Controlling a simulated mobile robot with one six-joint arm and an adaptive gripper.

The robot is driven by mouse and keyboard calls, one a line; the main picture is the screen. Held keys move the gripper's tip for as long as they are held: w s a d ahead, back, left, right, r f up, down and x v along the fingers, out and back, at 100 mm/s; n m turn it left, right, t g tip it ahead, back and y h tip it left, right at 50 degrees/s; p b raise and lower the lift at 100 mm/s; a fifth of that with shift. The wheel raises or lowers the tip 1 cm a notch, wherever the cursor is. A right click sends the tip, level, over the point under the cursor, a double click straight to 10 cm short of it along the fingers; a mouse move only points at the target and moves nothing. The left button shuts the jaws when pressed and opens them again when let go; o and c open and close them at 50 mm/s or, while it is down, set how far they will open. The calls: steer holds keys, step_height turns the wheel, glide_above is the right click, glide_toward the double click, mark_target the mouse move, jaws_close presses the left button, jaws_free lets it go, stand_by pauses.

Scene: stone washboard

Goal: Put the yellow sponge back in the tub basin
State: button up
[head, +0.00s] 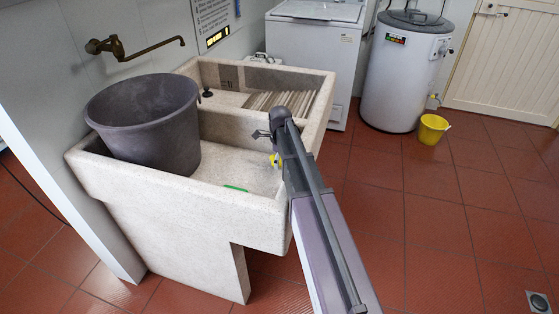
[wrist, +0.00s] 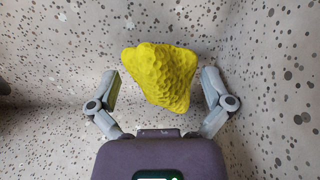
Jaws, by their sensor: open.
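The yellow sponge (wrist: 160,75) is a lumpy, roughly triangular piece in the wrist view, with speckled stone behind it. A small yellow bit of it (head: 276,160) shows beside my gripper in the head view, the rest hidden. My gripper (wrist: 161,80) is open, with one finger on each side of the sponge and a visible gap on both sides. In the head view my gripper (head: 268,147) is inside the front part of the stone tub basin (head: 225,206). I cannot tell whether the sponge rests on the basin floor.
A large dark grey bucket (head: 145,125) stands in the basin's left part. A yellow bucket (head: 432,129) stands on the floor at right.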

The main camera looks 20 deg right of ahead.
step_height(320, 180, up, 12)
steer(key=p, duration=1.2)
steer(key=shift+r, duration=0.1)
stand_by(0.3)
steer(key=shift+r, duration=0.15)
stand_by(0.3)
